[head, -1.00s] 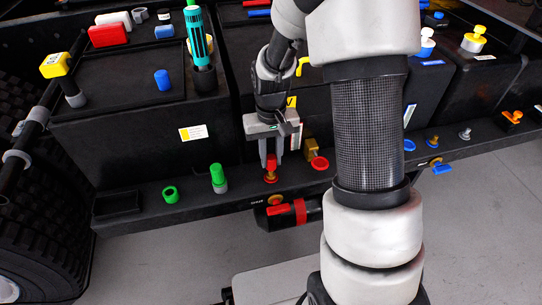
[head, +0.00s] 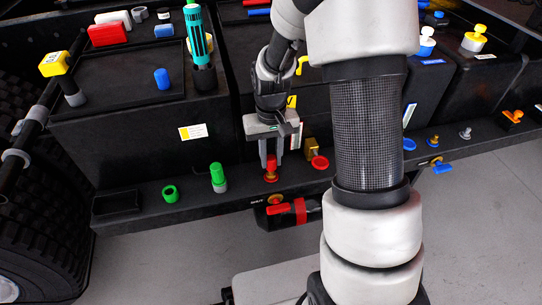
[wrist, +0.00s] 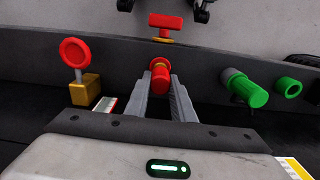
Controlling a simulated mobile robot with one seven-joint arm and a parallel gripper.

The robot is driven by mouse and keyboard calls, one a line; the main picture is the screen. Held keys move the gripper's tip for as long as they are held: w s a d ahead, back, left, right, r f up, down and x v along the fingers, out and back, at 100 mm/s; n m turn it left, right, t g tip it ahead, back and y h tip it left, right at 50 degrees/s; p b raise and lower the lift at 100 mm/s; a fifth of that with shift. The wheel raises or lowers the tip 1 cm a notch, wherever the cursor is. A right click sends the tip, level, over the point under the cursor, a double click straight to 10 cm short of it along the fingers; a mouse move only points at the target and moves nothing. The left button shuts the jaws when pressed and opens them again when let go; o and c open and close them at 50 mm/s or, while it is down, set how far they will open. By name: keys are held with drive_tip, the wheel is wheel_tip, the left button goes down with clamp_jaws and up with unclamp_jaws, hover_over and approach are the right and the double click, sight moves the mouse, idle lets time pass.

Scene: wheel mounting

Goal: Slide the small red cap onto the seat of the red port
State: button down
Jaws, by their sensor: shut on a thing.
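My gripper (head: 272,158) points down over the dark ledge, and its jaws are shut on the small red cap (head: 271,163). In the wrist view the cap (wrist: 160,76) sits between the two grey fingertips (wrist: 160,86). The red port (head: 270,177) is directly below the cap, with a red and brass-coloured base. Cap and port line up and appear to meet; I cannot tell how far the cap is seated. In the wrist view part of the port (wrist: 161,61) shows just beyond the cap.
A green capped port (head: 218,178) and a green ring (head: 170,194) stand to the left on the ledge. A red disc on a brass block (head: 319,162) stands close to the right. A red-handled valve (head: 287,209) hangs below the ledge edge.

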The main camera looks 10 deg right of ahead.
drive_tip(key=shift+f+b, duration=0.9)
drive_tip(key=shift+f, duration=0.6)
drive_tip(key=shift+r, duration=0.1)
drive_tip(key=c, duration=1.4)
unclamp_jaws()
drive_tip(key=shift+c, duration=0.2)
wheel_tip(320, 180, up, 17)
drive_tip(key=p, duration=0.4)
drive_tip(key=shift+r+p, duration=0.2)
drive_tip(key=shift+p, duration=0.2)
drive_tip(key=s+r+t, duration=0.3)
drive_tip(key=s+r, duration=0.4)
drive_tip(key=s, duration=0.2)
drive_tip(key=s+r+t, duration=0.3)
drive_tip(key=s+r, duration=0.3)
drive_tip(key=s, duration=0.4)
wheel_tip(320, 180, up, 19)
drive_tip(key=p, duration=1.9)
drive_tip(key=shift+w, duration=0.25)
